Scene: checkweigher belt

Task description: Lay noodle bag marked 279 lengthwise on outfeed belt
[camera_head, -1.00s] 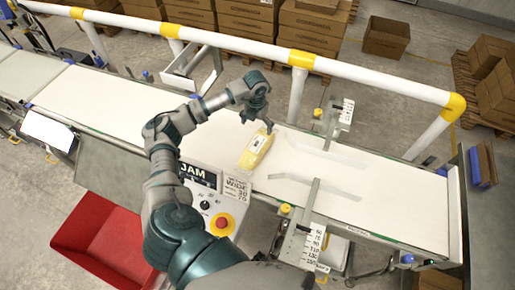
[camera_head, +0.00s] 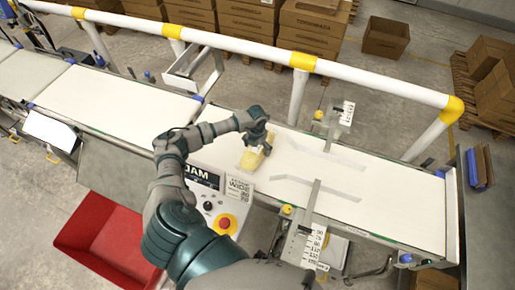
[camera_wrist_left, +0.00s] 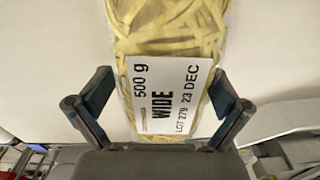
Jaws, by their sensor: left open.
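The noodle bag (camera_head: 251,161) is a clear pack of yellow noodles lying on the white outfeed belt (camera_head: 405,197), near its left end. In the left wrist view the bag (camera_wrist_left: 165,35) carries a white label reading 500 g, WIDE, LOT 279, 23 DEC. My left gripper (camera_head: 262,143) is over the bag in the head view and hides part of it. In the left wrist view its fingers (camera_wrist_left: 165,112) are open, one on each side of the bag's label end. I cannot tell whether they touch it. My right gripper is not in view.
Two guide brackets with scales, near (camera_head: 306,240) and far (camera_head: 335,122), stand at the belt's sides. A control panel (camera_head: 213,195) with a JAM display and red button adjoins the belt. A red bin (camera_head: 95,240) is at lower left. A white-yellow rail (camera_head: 370,73) runs behind.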

